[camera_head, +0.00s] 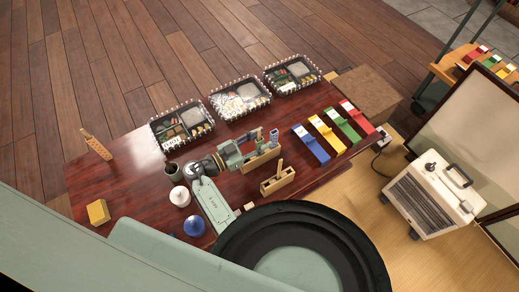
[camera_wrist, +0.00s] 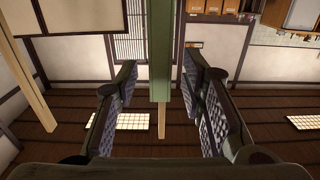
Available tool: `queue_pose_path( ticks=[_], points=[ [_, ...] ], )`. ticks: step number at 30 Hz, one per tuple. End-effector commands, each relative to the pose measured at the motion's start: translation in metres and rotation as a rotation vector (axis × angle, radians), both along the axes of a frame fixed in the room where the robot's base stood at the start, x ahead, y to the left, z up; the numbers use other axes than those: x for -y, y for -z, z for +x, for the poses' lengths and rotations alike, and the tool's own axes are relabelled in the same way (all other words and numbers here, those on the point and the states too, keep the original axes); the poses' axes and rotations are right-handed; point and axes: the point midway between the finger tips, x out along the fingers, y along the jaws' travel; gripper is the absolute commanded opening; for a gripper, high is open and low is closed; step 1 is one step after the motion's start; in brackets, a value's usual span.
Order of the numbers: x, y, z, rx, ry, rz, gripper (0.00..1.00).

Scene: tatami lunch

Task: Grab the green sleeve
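In the wrist view, a long green upright piece (camera_wrist: 161,50) comes in from the top edge, with a pale wooden tip (camera_wrist: 161,122) beyond its end. It stands between the two fingers of my gripper (camera_wrist: 160,78), which are open with a gap on each side of it. In the head view, my gripper (camera_head: 251,142) is at a wooden holder (camera_head: 262,160) in the middle of the table; the green piece cannot be made out clearly there. A flat green strip (camera_head: 342,126) lies farther right, between a yellow and a red one.
A second wooden holder (camera_head: 278,183) with a stick stands nearer the front. Bento boxes (camera_head: 240,98) line the far edge. A white pot (camera_head: 180,196), a dark cup (camera_head: 173,171), a blue lidded item (camera_head: 194,226) and a yellow block (camera_head: 98,212) are at left.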

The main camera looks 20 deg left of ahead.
Motion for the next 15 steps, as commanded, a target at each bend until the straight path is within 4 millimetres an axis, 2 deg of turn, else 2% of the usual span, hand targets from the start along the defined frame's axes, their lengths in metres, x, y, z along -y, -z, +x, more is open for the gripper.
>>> queue_pose_path(
  ticks=[2,15],
  points=[
    [-0.0001,0.0002,-0.0002,0.000,0.000,0.000,0.35],
    [-0.0004,0.0000,-0.0003,0.000,0.000,0.000,0.06]
  ],
)
